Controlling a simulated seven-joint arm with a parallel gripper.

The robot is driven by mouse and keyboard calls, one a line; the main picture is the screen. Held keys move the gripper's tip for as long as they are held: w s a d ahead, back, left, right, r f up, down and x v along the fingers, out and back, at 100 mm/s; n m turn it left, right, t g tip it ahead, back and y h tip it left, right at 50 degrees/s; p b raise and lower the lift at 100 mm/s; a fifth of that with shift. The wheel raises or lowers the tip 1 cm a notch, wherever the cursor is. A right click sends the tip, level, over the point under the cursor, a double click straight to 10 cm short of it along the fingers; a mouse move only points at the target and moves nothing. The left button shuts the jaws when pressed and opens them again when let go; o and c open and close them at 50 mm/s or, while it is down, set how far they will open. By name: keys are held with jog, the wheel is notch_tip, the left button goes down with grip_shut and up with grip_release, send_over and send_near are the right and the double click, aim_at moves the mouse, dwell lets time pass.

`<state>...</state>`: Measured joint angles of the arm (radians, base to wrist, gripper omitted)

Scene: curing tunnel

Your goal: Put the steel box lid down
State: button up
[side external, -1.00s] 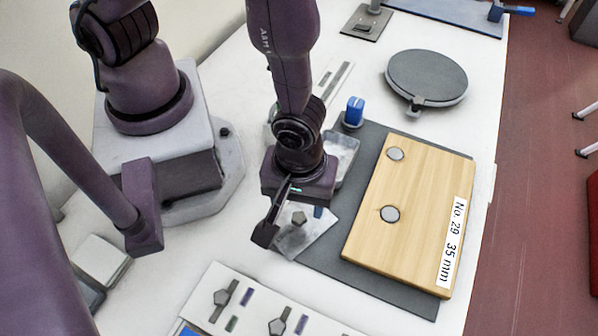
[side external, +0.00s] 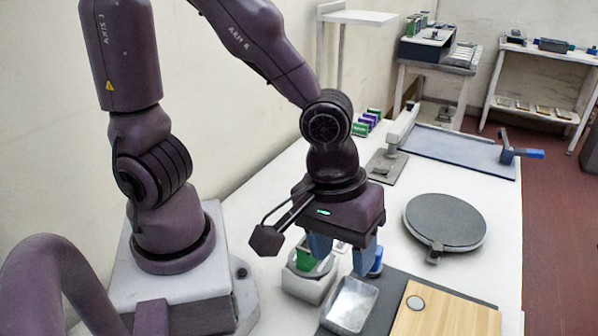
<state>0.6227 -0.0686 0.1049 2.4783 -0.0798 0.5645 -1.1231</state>
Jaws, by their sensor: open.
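My gripper (side external: 343,258) is open, with its two blue fingers pointing down and nothing visible between them. It hangs in the air above the worktable, appearing just above and behind a shiny steel box (side external: 350,305) in the picture. The steel box is cut close to the bottom edge of the view, and it looks open at the top. The steel lid with a dark knob, seen in the earlier picture lying in front of the box, is outside the current view.
A white holder (side external: 309,283) with a green piece stands left of the box. A wooden board (side external: 445,318) lies on a dark mat at right. A round grey plate (side external: 446,222) stands farther back.

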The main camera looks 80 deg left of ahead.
jog(key=s+a+r+m+t+y, duration=0.1)
jog(key=a+r+m+t, duration=0.3)
jog(key=a+r, duration=0.9)
jog(key=s+m, duration=0.1)
jog(key=m, duration=0.2)
jog(key=shift+s+a+r+m, duration=0.15)
jog(key=shift+a+m, duration=0.05)
jog(key=shift+m, duration=0.1)
